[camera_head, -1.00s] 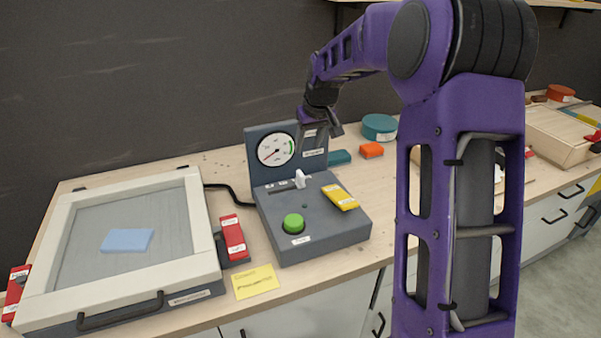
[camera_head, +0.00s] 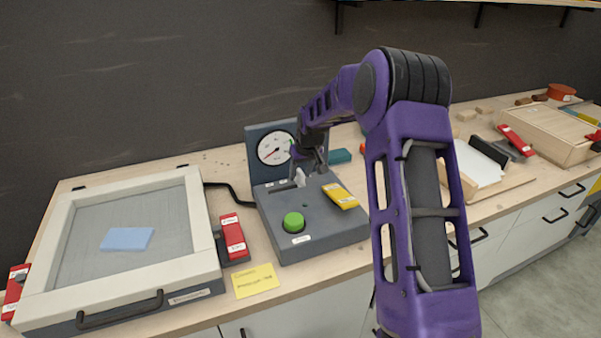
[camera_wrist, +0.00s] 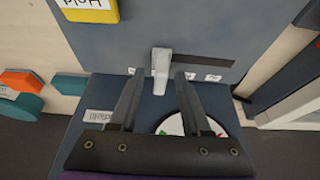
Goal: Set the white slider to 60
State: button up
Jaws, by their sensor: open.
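The white slider (camera_head: 300,177) stands upright in a dark slot (camera_head: 282,186) on the grey control box (camera_head: 330,230). In the wrist view the slider (camera_wrist: 161,62) sits at the left end of the visible slot (camera_wrist: 205,60). My gripper (camera_head: 312,167) is just above and behind the slider in the head view. In the wrist view my gripper (camera_wrist: 159,82) is open, with the slider lined up between its two fingertips; contact cannot be told. The dial (camera_head: 275,148) on the upright panel has a red needle; its numbers are too small to read.
A green button (camera_head: 293,222) and a yellow labelled block (camera_head: 340,196) are on the box. A framed screen (camera_head: 125,245), a red clamp (camera_head: 233,237) and a yellow note (camera_head: 255,280) lie to the left. A teal block (camera_head: 340,156) is behind.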

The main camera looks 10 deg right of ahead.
grip_shut()
dwell(1.4)
